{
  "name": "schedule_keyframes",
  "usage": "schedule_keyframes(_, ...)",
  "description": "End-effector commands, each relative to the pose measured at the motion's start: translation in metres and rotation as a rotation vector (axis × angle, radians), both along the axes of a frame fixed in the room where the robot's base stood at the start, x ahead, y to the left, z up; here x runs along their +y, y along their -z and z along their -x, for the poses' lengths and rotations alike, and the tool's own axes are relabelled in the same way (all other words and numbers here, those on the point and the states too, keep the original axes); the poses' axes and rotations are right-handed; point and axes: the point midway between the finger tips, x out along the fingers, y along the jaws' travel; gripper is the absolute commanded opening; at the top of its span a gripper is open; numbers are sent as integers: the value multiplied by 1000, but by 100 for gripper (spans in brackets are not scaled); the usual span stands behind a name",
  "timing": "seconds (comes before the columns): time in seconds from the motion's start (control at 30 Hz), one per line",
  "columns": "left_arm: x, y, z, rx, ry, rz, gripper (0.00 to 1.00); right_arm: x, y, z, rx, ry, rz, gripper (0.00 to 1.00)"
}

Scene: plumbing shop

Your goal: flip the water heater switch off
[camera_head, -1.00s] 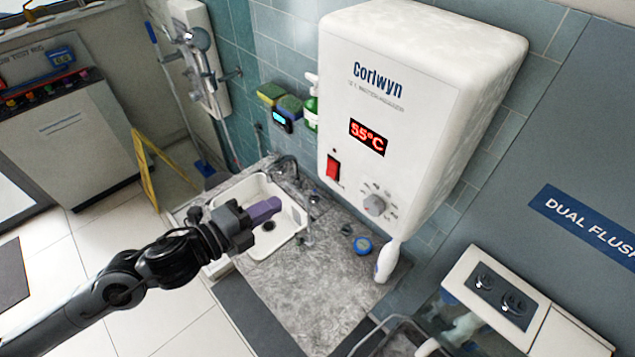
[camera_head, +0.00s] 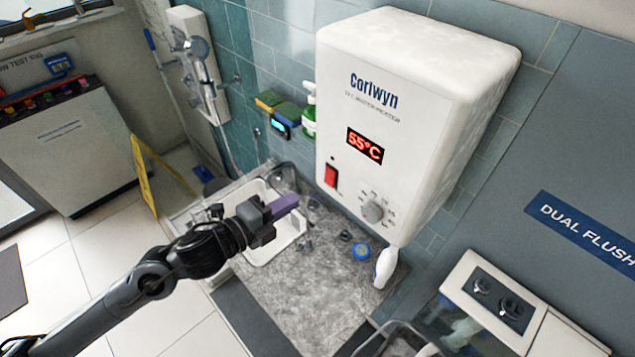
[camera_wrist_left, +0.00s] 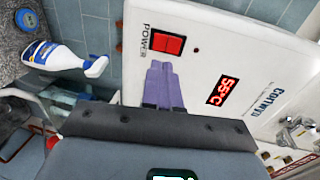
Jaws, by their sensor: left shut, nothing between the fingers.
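The white water heater (camera_head: 400,130) hangs on the tiled wall, with a lit red 55°C display. Its red rocker switch (camera_head: 331,175) is on the lower left of the front face. The switch also shows in the left wrist view (camera_wrist_left: 168,44), beside the word POWER. My left gripper (camera_head: 292,202) is shut and empty, with purple fingertips pointing toward the heater, lower left of the switch in the head view. In the wrist view the fingertips (camera_wrist_left: 161,66) appear just below the switch; I cannot tell whether they touch the heater. My right gripper is not in view.
A grey dial (camera_head: 372,211) sits right of the switch. Below are a counter (camera_head: 310,290) with a white sink (camera_head: 262,250), a blue-lidded tin (camera_head: 361,250) and a white spray bottle (camera_head: 385,268). A green soap bottle (camera_head: 309,115) and sponges are left of the heater.

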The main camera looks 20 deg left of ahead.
Motion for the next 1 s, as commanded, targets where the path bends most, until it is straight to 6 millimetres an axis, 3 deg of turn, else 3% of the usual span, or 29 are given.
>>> schedule_keyframes(0.2,-18,3,-39,-1,-1,3,0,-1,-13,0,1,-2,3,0)
schedule_keyframes(0.43,-31,9,-67,0,-1,1,0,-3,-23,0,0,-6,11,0)
schedule_keyframes(0.67,-37,13,-80,0,0,0,0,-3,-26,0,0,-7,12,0)
schedule_keyframes(1.0,-38,14,-81,0,0,-1,0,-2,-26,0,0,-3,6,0)
